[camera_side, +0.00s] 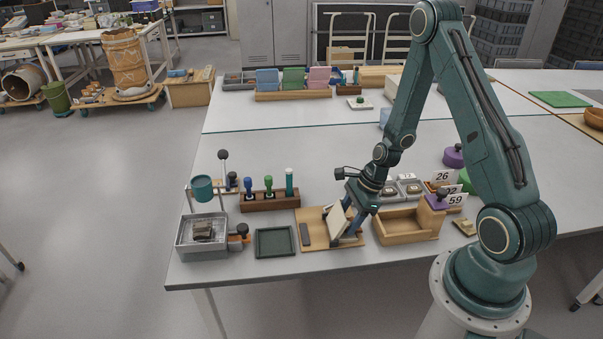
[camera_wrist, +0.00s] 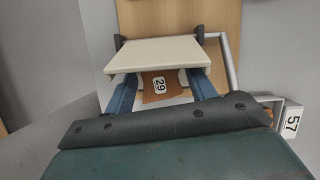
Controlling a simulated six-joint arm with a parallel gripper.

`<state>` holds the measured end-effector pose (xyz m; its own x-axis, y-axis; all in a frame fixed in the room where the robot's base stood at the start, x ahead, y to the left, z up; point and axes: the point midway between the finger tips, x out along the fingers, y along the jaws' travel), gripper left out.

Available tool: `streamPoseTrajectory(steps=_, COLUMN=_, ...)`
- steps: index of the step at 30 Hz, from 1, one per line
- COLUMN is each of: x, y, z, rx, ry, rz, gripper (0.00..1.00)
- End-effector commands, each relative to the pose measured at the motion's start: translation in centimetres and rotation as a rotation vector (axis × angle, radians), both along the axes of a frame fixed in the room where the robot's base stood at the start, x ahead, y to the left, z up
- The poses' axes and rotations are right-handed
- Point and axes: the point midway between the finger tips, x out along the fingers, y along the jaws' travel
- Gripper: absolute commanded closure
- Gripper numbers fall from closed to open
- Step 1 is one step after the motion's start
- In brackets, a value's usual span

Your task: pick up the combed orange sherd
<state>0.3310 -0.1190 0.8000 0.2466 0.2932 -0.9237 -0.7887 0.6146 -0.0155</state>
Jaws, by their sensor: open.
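An orange-brown sherd (camera_wrist: 162,86) with a white label reading 29 shows between my gripper's blue fingers in the wrist view. A cream slab (camera_wrist: 150,55) covers its far part, and I cannot make out combing on what shows. My gripper (camera_wrist: 161,78) is open, with one finger on each side of the sherd; the slab hides part of the fingers. I cannot tell whether they touch the sherd. In the side view my gripper (camera_side: 350,224) is low over a wooden board (camera_side: 318,236), beside the tilted cream slab (camera_side: 337,219). The sherd is not clear there.
A dark bar (camera_side: 305,234) lies on the board's left part. A green tray (camera_side: 275,242) and a grey bin (camera_side: 202,236) stand left. A wooden box (camera_side: 405,228) is close on the right.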

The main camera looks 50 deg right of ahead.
Motion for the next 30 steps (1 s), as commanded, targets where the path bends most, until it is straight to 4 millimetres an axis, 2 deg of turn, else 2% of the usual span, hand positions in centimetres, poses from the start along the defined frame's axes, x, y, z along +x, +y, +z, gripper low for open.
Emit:
streamPoseTrajectory(steps=6, x=0.23, y=0.3, z=-0.89, rx=0.001, ry=0.001, rz=0.0, gripper=0.44)
streamPoseTrajectory(steps=20, x=0.22, y=0.3, z=-0.87, rx=0.001, ry=0.001, rz=0.0, gripper=0.44)
streamPoseTrajectory(steps=21, x=0.22, y=0.3, z=-0.87, rx=0.001, ry=0.001, rz=0.0, gripper=0.46)
streamPoseTrajectory(steps=25, x=0.22, y=0.29, z=-0.88, rx=0.001, ry=0.001, rz=0.0, gripper=0.72)
streamPoseTrajectory(steps=27, x=0.22, y=0.3, z=-0.86, rx=0.0, ry=0.0, rz=0.0, gripper=0.81)
streamPoseTrajectory(steps=30, x=0.22, y=0.3, z=-0.86, rx=0.0, ry=0.0, rz=0.0, gripper=0.81)
